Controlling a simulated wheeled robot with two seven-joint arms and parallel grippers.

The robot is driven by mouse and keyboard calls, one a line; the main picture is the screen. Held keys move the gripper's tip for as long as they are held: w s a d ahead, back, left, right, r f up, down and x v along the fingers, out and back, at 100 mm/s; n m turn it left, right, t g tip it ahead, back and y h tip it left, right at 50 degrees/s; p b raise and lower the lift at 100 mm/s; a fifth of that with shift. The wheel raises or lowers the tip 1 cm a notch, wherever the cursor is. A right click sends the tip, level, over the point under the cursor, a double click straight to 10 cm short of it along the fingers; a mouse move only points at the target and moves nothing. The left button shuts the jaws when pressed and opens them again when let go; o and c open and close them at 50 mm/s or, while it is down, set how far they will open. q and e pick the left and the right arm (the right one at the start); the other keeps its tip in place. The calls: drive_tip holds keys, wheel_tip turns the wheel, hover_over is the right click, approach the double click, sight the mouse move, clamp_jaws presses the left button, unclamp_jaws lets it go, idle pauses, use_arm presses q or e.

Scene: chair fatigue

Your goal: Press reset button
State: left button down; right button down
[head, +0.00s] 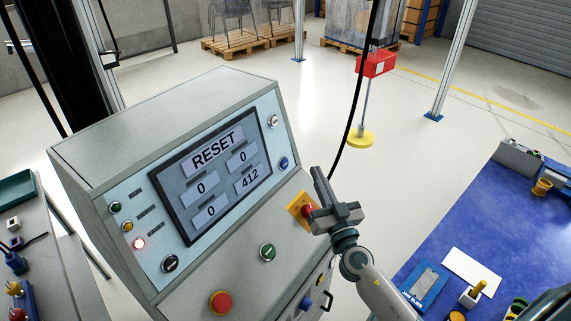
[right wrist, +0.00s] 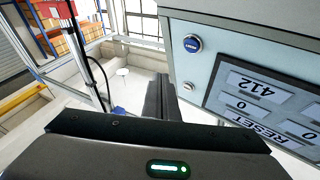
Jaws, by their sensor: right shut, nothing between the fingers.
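A blue button (head: 284,163), which I take for the reset button, sits on the right side of the grey control cabinet's light panel. In the right wrist view the blue button (right wrist: 192,43) shows with a small white label too small to read surely. The display (head: 211,178) reads RESET, with three zeros and 412. My right gripper (head: 319,181) is shut and empty, right of the panel and apart from the blue button. In the right wrist view its dark fingers (right wrist: 160,98) point towards the cabinet's side. My left gripper is not in view.
A red switch (head: 308,211) on a yellow plate is beside my right gripper. Lower on the cabinet are a green button (head: 267,252), a red mushroom button (head: 220,303) and another blue button (head: 306,303). A blue-topped table (head: 480,210) stands right. A black cable (head: 354,110) hangs behind.

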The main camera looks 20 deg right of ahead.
sight(285, 164)
drive_tip(key=shift+w+a+f+b, duration=0.25)
drive_tip(key=shift+w+a, duration=0.35)
drive_tip(key=shift+w, duration=0.35)
drive_tip(key=shift+w+a+f+b, duration=0.1)
drive_tip(key=shift+w+a+f, duration=0.2)
drive_tip(key=shift+w+a, duration=0.45)
drive_tip(key=shift+w+a+f+b, duration=0.2)
drive_tip(key=shift+w+a+f, duration=0.15)
drive_tip(key=shift+w, duration=0.75)
drive_tip(key=shift+a, duration=0.1)
drive_tip(key=shift+w+a+b, duration=0.2)
drive_tip(key=shift+w+b, duration=0.2)
drive_tip(key=shift+b, duration=0.05)
drive_tip(key=shift+w+a+f+b, duration=0.15)
drive_tip(key=shift+w+b, duration=0.1)
drive_tip(key=shift+b, duration=0.05)
idle(0.7)
drive_tip(key=shift+s, duration=0.1)
idle(0.3)
drive_tip(key=shift+s+d+r, duration=0.2)
drive_tip(key=shift+s+d, duration=0.2)
drive_tip(key=shift+s, duration=0.15)
